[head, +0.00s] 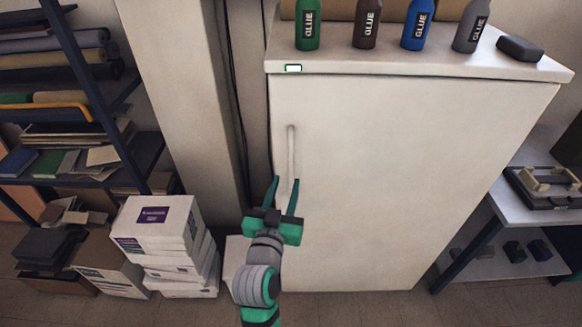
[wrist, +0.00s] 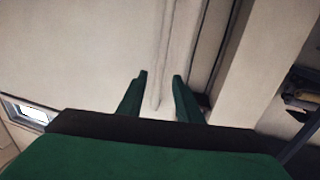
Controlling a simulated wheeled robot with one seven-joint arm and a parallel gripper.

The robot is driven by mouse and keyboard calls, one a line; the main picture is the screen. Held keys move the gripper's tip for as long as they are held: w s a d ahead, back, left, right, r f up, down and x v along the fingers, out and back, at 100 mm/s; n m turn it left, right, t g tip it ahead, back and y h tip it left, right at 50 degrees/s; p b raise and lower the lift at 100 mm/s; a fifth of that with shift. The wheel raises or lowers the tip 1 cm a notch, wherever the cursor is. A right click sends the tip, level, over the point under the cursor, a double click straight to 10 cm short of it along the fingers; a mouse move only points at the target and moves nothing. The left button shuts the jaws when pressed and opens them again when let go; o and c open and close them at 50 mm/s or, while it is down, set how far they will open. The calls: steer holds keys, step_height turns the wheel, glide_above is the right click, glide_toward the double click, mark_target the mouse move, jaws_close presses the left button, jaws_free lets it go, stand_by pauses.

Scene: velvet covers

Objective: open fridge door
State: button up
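The white fridge (head: 400,180) stands upright in the middle of the head view, and its door looks shut. Its pale vertical handle (head: 291,150) is near the door's left edge. My gripper (head: 286,180) is open, with its two green fingers pointing at the door around the lower part of the handle. In the wrist view, my gripper (wrist: 160,76) has its fingers apart, and the handle (wrist: 162,60) runs as a pale strip in line with the gap. I cannot tell whether the fingers touch the handle or the door. The handle's lower end is partly hidden by my gripper.
Several glue bottles (head: 367,22) and a dark block (head: 520,48) stand on the fridge top. A pale pillar (head: 185,90) is left of the fridge. Stacked white boxes (head: 155,225) and a loaded shelf (head: 75,90) are at left. A side table (head: 515,205) stands at right.

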mark_target(290, 170)
steer(key=w, duration=0.2)
steer(key=w+d, duration=0.1)
steer(key=w, duration=0.4)
steer(key=shift+w+d, duration=0.3)
steer(key=shift+w, duration=0.05)
jaws_close()
